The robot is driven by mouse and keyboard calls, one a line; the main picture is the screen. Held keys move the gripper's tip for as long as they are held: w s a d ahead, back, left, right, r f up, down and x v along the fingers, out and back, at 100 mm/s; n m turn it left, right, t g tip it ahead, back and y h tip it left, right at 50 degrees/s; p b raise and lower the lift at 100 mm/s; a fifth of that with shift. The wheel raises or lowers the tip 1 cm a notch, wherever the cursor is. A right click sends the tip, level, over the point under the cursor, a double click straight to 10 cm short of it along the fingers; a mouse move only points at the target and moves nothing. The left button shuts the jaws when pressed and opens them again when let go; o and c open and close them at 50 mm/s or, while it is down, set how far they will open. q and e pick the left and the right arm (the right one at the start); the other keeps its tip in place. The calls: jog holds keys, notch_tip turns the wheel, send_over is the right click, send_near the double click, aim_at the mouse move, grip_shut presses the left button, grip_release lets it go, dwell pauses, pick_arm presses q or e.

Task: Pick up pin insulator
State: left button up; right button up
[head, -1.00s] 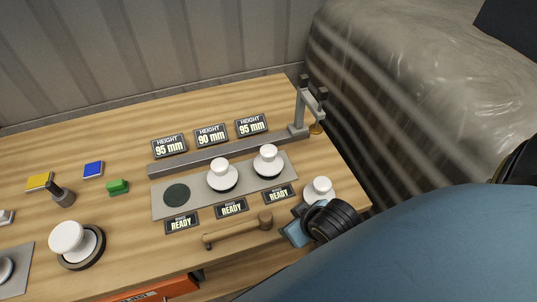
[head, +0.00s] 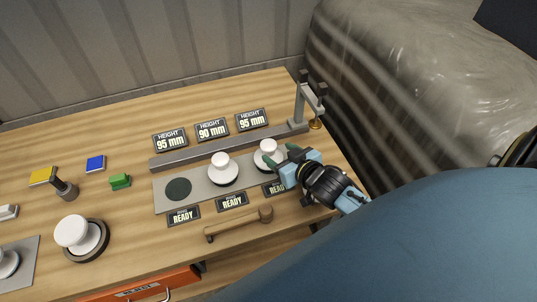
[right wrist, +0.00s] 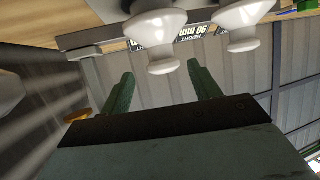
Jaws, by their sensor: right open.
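White pin insulators with wide skirts stand on a grey plate (head: 203,193): one at its middle (head: 221,170) and one at its right end (head: 267,156). Both show in the right wrist view, the right-end one (right wrist: 158,35) and the middle one (right wrist: 243,22). My right gripper (head: 283,155) is open at the right-end insulator. In the wrist view this insulator's knob lies ahead, near the level of the two green fingertips and between their lines; contact cannot be told. A larger white insulator (head: 73,231) rests on a dark round base at the left. My left gripper is not in view.
A dark empty circle (head: 178,189) marks the plate's left end. Height signs (head: 211,131) and a grey rail (head: 215,149) stand behind; a metal post (head: 301,103) rises at the right. Another white object (right wrist: 8,92) shows at the wrist view's left edge.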

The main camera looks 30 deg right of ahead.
aim_at(265, 146)
jog(key=shift+f+x, duration=0.25)
jog(key=shift+x, duration=1.8)
jog(key=shift+f+x, duration=0.2)
jog(key=shift+x, duration=1.9)
jog(key=shift+s+a, duration=0.2)
jog(key=shift+c, duration=0.3)
grip_shut()
jog(key=shift+r, duration=0.15)
